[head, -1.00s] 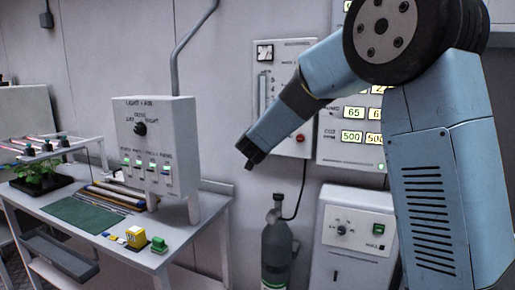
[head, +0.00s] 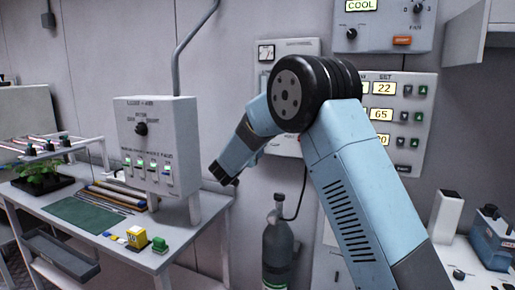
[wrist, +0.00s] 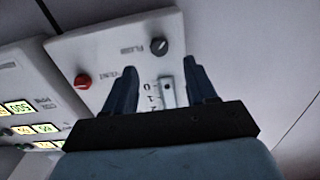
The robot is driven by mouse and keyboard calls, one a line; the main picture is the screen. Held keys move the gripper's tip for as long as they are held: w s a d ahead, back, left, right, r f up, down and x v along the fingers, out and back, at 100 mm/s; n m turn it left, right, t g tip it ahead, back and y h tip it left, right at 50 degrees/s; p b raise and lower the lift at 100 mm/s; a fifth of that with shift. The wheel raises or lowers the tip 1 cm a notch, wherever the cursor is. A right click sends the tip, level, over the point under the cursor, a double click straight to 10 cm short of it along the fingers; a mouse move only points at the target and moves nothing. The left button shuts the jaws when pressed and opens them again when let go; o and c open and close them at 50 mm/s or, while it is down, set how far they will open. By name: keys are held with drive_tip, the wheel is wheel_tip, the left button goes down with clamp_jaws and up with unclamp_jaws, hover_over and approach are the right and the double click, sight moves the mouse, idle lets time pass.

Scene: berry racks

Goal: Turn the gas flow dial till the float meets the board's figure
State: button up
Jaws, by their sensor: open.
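The gas panel (head: 290,47) is on the wall behind my arm, which hides most of it in the head view. In the wrist view the tilted panel (wrist: 108,55) shows a dark round dial (wrist: 159,46), with blurred lettering beside it. Part of the float tube (wrist: 166,92) and its scale show between my fingers; I cannot read the float's level. My gripper (wrist: 161,67) is open and empty, with the dial beyond its fingertips and not between them. In the head view my gripper (head: 223,178) is left of the panel, near the white control box.
The figures board (head: 398,90) shows 22 and 65, with a lower figure partly hidden by my arm. A red button (wrist: 83,82) is on the gas panel. A gas bottle (head: 277,245) stands below. The control box (head: 154,108) is on the bench at left.

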drive_tip(key=x, duration=0.8)
drive_tip(key=shift+w, duration=0.2)
drive_tip(key=shift+d, duration=0.1)
drive_tip(key=c, duration=1)
drive_tip(key=shift+a, duration=0.3)
drive_tip(key=shift+d, duration=0.1)
drive_tip(key=shift+c, duration=0.2)
